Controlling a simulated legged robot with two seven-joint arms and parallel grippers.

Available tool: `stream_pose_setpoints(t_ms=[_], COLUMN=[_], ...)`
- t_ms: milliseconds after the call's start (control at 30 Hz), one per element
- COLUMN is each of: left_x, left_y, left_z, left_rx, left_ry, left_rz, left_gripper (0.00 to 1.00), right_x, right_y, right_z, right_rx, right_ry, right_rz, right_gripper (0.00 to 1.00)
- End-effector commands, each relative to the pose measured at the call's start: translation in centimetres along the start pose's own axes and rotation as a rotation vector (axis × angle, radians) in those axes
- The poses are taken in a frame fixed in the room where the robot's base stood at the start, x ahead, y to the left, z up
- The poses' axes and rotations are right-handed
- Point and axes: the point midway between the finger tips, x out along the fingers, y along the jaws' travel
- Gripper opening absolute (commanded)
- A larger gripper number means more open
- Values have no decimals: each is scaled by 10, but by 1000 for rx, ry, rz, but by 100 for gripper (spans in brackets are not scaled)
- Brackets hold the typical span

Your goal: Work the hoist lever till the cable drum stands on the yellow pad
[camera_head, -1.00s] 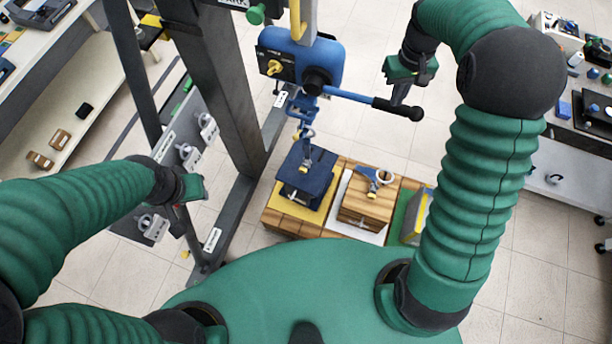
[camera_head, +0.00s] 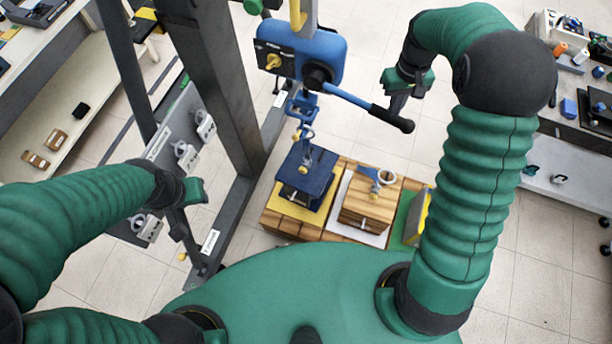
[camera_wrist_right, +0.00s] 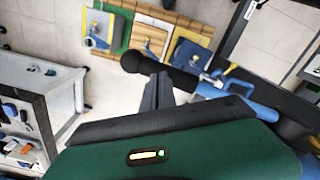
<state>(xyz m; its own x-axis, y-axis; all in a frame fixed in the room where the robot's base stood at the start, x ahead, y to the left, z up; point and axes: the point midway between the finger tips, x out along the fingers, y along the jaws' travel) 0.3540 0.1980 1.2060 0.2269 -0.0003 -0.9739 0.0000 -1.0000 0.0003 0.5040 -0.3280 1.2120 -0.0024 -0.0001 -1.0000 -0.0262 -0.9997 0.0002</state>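The blue hoist (camera_head: 300,58) hangs from a grey frame, with its lever (camera_head: 350,98) slanting down right to a black handle. The handle also shows in the wrist view (camera_wrist_right: 140,62). My right gripper (camera_head: 390,108) is at this handle, its fingers close together and seemingly shut on it. A hook (camera_head: 304,132) hangs below the hoist over a dark blue load (camera_head: 308,168), which may be the cable drum. The load is over the yellow pad (camera_head: 288,200); I cannot tell if it touches. My left gripper (camera_head: 182,226) is low at left, away from the hoist, its fingers unclear.
A wooden crate (camera_head: 366,205) is on a white pad (camera_head: 345,229), right of the yellow one. A yellow-and-grey object (camera_head: 420,218) is on a green pad. The frame's dark post (camera_head: 215,90) stands between my left arm and the hoist. Benches line both sides.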

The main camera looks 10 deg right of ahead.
Motion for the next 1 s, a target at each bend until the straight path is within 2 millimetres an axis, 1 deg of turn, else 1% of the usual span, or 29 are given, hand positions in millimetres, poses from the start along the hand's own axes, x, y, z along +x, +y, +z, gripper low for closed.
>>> stream_pose_setpoints(t_ms=[167,300,333,467,567,600,700,767,867,900,967,1000], left_x=[1,10,10,-3,-26,-36,-56,-61,-57,-59,-70,-80], left_y=[0,0,0,0,0,0,0,0,0,0,0,0], left_z=[0,2,2,-1,-6,-9,-14,-15,-14,-14,-16,-19], left_rx=[0,0,0,0,0,0,0,0,0,0,0,0], left_ry=[0,0,0,0,0,0,1,1,1,0,-1,-1], left_rz=[0,0,0,0,0,0,0,0,0,0,0,0], left_gripper=[36,36,36,36,36,36,36,36,36,36,36,36], right_x=[2,18,18,2,-25,-37,-63,-69,-66,-68,-81,-93], right_y=[0,-2,-2,-2,-1,0,1,2,2,2,0,-2], right_z=[0,-1,-1,-1,-1,-1,0,0,0,0,-1,-2], right_rx=[1,0,0,0,1,1,0,0,0,0,-1,-1], right_ry=[0,-3,-3,0,2,2,2,1,-1,0,1,1], right_rz=[0,0,0,0,1,1,0,0,0,0,0,0], right_gripper=[0,0,0,0,0,0,0,0,0,0,0,0])
